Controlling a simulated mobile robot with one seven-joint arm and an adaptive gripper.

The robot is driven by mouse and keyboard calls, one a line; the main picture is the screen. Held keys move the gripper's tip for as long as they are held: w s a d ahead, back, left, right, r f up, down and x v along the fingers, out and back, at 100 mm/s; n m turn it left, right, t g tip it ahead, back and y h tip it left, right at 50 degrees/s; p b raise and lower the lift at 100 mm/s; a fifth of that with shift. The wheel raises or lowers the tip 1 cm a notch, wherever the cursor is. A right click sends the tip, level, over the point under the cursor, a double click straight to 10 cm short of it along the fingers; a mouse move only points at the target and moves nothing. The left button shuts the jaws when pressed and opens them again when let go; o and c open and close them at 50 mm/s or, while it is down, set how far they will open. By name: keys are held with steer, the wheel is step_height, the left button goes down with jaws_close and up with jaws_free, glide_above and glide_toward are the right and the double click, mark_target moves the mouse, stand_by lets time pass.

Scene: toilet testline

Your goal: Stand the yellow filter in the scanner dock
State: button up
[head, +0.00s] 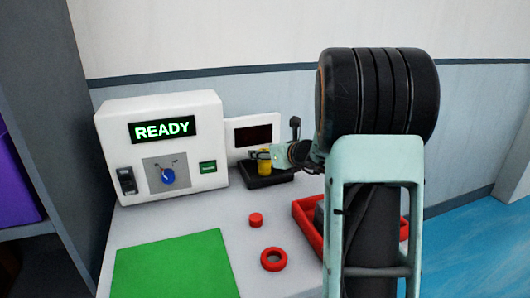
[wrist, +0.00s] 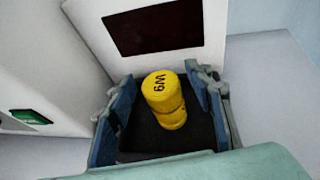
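The filter's base contact is hard to make out.
The white READY machine (head: 160,150) stands close on the left. A red cap (head: 256,220), a red ring (head: 273,260) and a green mat (head: 175,268) lie in front. A red tray (head: 308,222) is partly hidden behind my arm.

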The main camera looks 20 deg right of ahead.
steer(key=shift+r, duration=0.1)
steer(key=shift+s+d+r, duration=0.1)
steer(key=shift+s+r, duration=0.1)
steer(key=shift+s, duration=0.05)
steer(key=p+v, duration=0.2)
steer(key=v, duration=0.9)
steer(key=shift+s+p, duration=0.2)
steer(key=shift+p, duration=0.1)
